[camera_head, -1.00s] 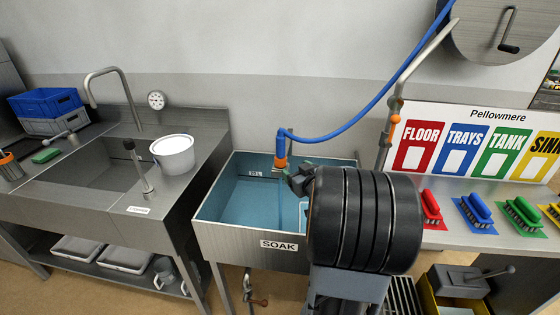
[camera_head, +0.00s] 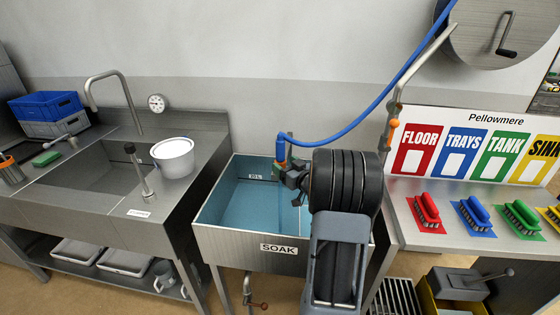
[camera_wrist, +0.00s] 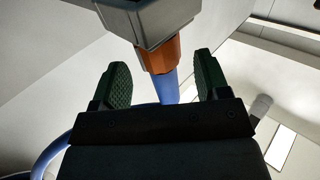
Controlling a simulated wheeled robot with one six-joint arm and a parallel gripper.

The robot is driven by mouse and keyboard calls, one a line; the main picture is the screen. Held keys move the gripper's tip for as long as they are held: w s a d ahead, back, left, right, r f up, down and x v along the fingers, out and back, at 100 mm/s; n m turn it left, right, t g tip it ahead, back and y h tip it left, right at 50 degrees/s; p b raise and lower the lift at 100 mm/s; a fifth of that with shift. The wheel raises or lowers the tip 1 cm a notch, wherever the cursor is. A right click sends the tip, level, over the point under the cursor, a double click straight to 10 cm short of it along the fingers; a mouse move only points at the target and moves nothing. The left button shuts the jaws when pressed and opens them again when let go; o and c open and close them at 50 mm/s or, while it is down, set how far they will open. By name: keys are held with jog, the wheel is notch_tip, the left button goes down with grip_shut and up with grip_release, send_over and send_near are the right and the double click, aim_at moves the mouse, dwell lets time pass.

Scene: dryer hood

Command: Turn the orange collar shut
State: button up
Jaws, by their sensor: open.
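The orange collar (camera_wrist: 160,54) shows in the wrist view between a grey metal fitting (camera_wrist: 150,20) and the blue hose (camera_wrist: 167,88). My gripper (camera_wrist: 163,68) is open, with green ribbed fingers on either side of the hose and collar line. Gaps show on both sides, and the collar appears near the fingertip ends. In the head view my gripper (camera_head: 281,169) is at the hose's lower end above the soak sink (camera_head: 213,238). There the collar is mostly hidden by the gripper, and the hose (camera_head: 281,146) comes down into it.
A metal post with an orange knob (camera_head: 394,123) stands right of my arm. The steel sink unit (camera_head: 60,205) with a white tub (camera_head: 174,160) is at left. Coloured brushes (camera_head: 427,209) lie on the right bench. The blue hose loops up to the reel (camera_head: 500,30).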

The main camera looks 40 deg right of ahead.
aim_at(284, 164)
jog(key=shift+w, duration=1.6)
jog(key=c, duration=0.9)
jog(key=shift+c, duration=0.2)
